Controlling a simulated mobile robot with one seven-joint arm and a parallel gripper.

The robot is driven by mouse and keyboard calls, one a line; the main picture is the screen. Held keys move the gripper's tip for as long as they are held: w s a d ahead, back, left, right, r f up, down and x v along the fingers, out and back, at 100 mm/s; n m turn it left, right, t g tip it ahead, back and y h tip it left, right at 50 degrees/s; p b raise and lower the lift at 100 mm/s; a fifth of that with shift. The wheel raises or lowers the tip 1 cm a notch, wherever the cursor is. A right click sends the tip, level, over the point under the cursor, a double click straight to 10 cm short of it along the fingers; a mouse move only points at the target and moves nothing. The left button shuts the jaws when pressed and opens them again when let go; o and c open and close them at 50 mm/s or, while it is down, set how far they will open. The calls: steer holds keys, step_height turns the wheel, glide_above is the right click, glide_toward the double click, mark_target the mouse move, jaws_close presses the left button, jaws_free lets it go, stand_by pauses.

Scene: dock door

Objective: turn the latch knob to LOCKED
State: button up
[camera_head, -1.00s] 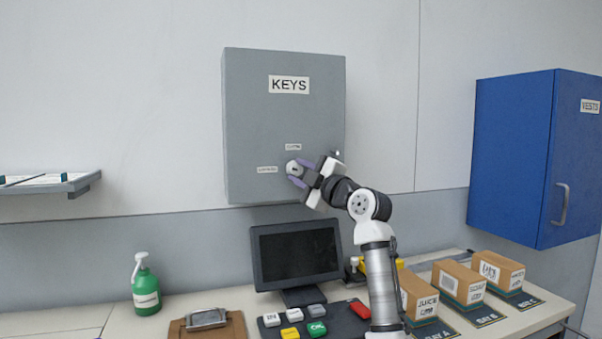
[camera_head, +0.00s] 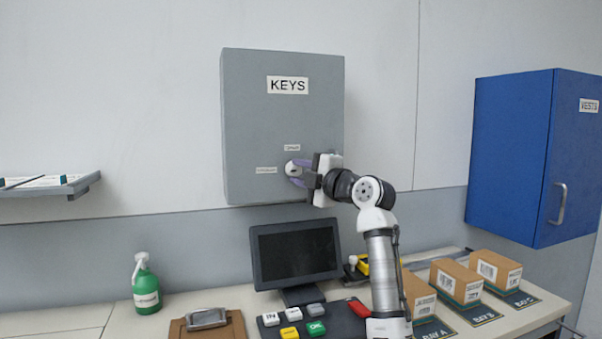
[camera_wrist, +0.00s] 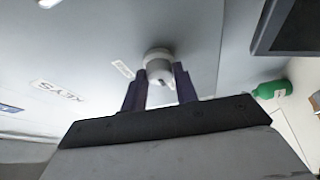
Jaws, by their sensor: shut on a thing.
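The latch knob (camera_head: 292,168) is a round white-grey knob on the lower front of the grey KEYS cabinet (camera_head: 250,110). A small label (camera_head: 292,148) sits above it and another label (camera_head: 266,170) sits to its left; their words are too small to read surely. My gripper (camera_head: 295,171) reaches the knob from the right, with its purple fingers closed around it. In the wrist view the knob (camera_wrist: 158,63) shows between the two fingertips, with a dark mark on its face. Part of the knob is hidden by the fingers.
A blue cabinet (camera_head: 510,150) hangs at the right. Below are a monitor (camera_head: 295,252), a button panel (camera_head: 340,318), a green bottle (camera_head: 146,290), a clipboard (camera_head: 225,326) and several cartons (camera_head: 456,280). A shelf (camera_head: 45,187) is at the left.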

steer(key=shift+r, duration=0.25)
steer(key=o, duration=0.7)
steer(key=shift+o, duration=1.3)
steer(key=shift+w+f, duration=0.1)
steer(key=shift+f, duration=0.05)
steer(key=shift+d, duration=0.1)
steer(key=shift+s+d+f, duration=0.15)
steer(key=shift+s+d, duration=0.05)
steer(key=shift+s, duration=0.15)
steer(key=r+b+v, duration=0.1)
steer(key=b+v, duration=0.3)
steer(key=v, duration=0.9)
steer(key=shift+f, duration=0.35)
